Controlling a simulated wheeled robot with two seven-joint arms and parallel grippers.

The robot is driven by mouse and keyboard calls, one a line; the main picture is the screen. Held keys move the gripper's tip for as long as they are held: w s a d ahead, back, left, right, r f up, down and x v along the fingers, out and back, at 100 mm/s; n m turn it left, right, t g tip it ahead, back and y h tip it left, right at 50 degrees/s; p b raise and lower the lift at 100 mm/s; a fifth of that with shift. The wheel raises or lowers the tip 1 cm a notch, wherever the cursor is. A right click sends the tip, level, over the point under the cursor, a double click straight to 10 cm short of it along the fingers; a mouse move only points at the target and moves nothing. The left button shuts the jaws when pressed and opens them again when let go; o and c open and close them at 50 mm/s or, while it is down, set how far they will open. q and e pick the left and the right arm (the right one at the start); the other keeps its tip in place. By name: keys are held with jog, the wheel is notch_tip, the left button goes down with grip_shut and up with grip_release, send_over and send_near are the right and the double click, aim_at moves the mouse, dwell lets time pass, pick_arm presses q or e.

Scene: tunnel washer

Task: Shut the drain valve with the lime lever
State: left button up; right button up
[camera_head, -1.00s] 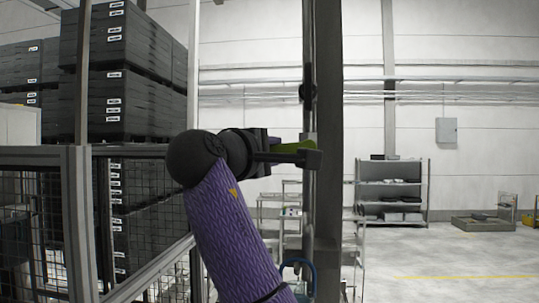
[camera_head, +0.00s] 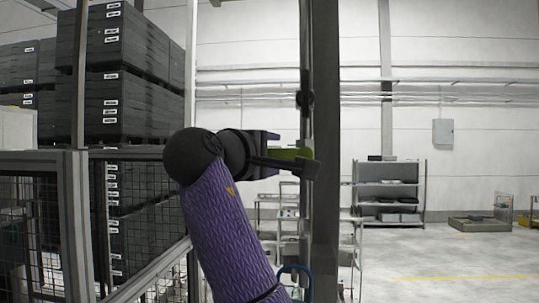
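The lime lever (camera_head: 291,154) shows in the head view as a short green bar beside the dark vertical post. My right gripper (camera_head: 290,165), on the purple-sleeved arm, is at the lever. Its near dark finger lies across the front and lower edge of the lever, pointing right. The far finger is mostly hidden, so I cannot tell whether the fingers are closed on the lever or touch it. The valve body behind the lever is hidden by the gripper and the post. My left gripper is out of view.
The dark post (camera_head: 326,120) rises just right of the gripper. A mesh fence (camera_head: 70,185) and stacked dark crates (camera_head: 135,75) stand on the left. Wire racks (camera_head: 346,245) stand behind the post, and a shelf (camera_head: 390,190) further right.

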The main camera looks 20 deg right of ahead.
jog(key=b+v, duration=0.4)
jog(key=v, duration=0.6)
jog(key=shift+b, duration=0.3)
